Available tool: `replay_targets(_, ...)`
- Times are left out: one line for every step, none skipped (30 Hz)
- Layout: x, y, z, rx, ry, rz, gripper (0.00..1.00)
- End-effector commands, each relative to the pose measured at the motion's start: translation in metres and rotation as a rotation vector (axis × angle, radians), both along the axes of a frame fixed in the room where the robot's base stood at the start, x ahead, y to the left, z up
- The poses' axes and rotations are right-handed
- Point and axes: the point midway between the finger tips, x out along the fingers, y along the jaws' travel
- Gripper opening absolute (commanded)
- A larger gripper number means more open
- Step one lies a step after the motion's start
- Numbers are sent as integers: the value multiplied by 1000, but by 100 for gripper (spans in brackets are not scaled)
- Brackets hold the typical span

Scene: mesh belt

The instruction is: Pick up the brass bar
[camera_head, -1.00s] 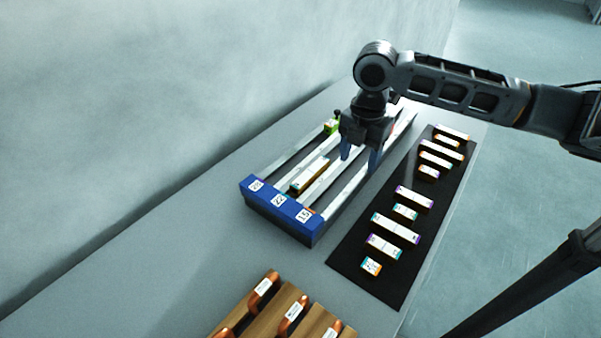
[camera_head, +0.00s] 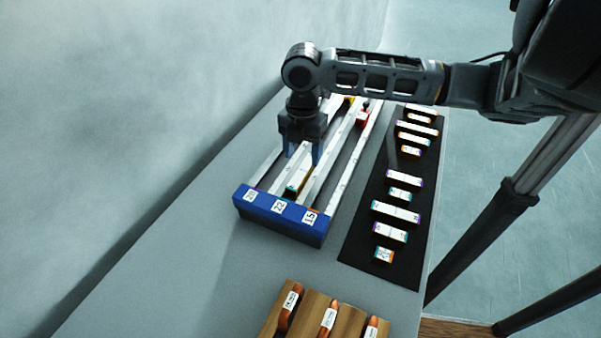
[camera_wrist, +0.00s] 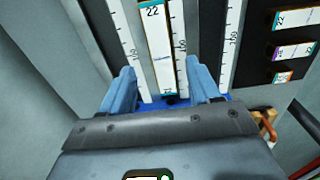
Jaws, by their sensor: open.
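A long bar with a white label and a brass-coloured side (camera_head: 302,181) lies in the middle channel of the blue-ended rail fixture (camera_head: 280,217), the channel marked 22. In the wrist view the labelled bar (camera_wrist: 158,45), also marked 22, runs lengthwise between the rulers. My gripper (camera_head: 305,155) points down over the fixture, at the bar's far part, which it partly hides. In the wrist view my gripper's two blue fingers (camera_wrist: 160,72) are apart, one to each side of the bar in the picture. Whether they touch it or how high they are, I cannot tell.
A black mat (camera_head: 352,245) to the right carries several labelled bars and short blocks. A red stop (camera_head: 362,117) and a yellow piece (camera_head: 349,103) sit at the fixture's far end. A wooden rack (camera_head: 350,318) with copper pieces stands in front. The grey table left is clear.

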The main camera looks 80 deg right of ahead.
Motion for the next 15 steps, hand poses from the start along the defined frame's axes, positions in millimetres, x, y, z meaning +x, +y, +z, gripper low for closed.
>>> replay_targets(-1,1,-4,2,1,-1,62)
replay_targets(-1,1,-7,2,1,-1,62)
replay_targets(-1,2,-13,2,1,-1,62)
replay_targets(-1,2,-16,3,0,-1,62)
replay_targets(-1,3,-21,4,1,-1,62)
replay_targets(-1,4,-27,4,2,-1,62)
replay_targets(-1,3,-32,2,1,-2,62)
replay_targets(-1,3,-36,3,0,-2,62)
replay_targets(-1,3,-41,3,1,-2,62)
replay_targets(-1,3,-44,2,1,-1,62)
replay_targets(-1,3,-46,1,1,0,62)
replay_targets(-1,3,-47,1,1,1,62)
replay_targets(-1,3,-48,1,0,1,62)
replay_targets(-1,3,-48,0,0,1,62)
replay_targets(-1,3,-48,0,0,1,62)
